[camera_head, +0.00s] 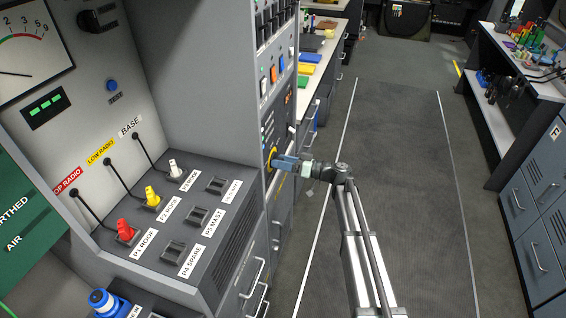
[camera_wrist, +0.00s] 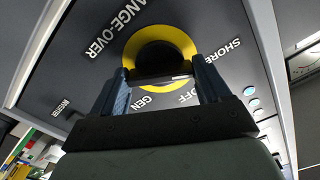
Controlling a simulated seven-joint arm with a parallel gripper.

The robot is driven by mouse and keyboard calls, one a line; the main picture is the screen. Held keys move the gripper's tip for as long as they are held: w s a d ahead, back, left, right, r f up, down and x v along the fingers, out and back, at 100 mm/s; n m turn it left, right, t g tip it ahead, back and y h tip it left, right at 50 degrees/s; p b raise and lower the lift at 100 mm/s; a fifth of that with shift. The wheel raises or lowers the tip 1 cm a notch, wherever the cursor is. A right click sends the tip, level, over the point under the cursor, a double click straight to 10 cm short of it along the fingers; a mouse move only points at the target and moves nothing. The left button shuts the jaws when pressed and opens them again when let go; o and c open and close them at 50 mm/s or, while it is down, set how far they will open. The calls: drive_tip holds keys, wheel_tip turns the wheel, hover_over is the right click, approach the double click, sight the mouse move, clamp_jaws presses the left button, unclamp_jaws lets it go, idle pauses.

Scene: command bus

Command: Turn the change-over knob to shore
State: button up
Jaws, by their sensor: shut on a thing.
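The change-over knob (camera_wrist: 158,52) is black, with a yellow ring around it, on a dark panel (camera_wrist: 90,75). In the wrist view the panel reads SHORE at upper right, OFF and GEN below the ring, and INVERTER at lower left. My gripper (camera_wrist: 160,74) has its two blue fingers on either side of the knob and is shut on it. A short pale mark shows on the knob's near edge between the fingers; I cannot tell which label the knob points to. In the head view my gripper (camera_head: 278,160) meets the panel, and only the yellow ring's edge (camera_head: 270,158) shows.
A grey console with plugs and sockets (camera_head: 165,225) stands left of my arm. A bench (camera_head: 320,65) with coloured folders lies beyond the panel. Cabinets (camera_head: 540,210) line the right side. The floor aisle (camera_head: 400,160) between is clear.

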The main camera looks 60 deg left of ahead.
drive_tip(key=o, duration=1)
drive_tip(key=v, duration=1.4)
drive_tip(key=shift+a, duration=0.1)
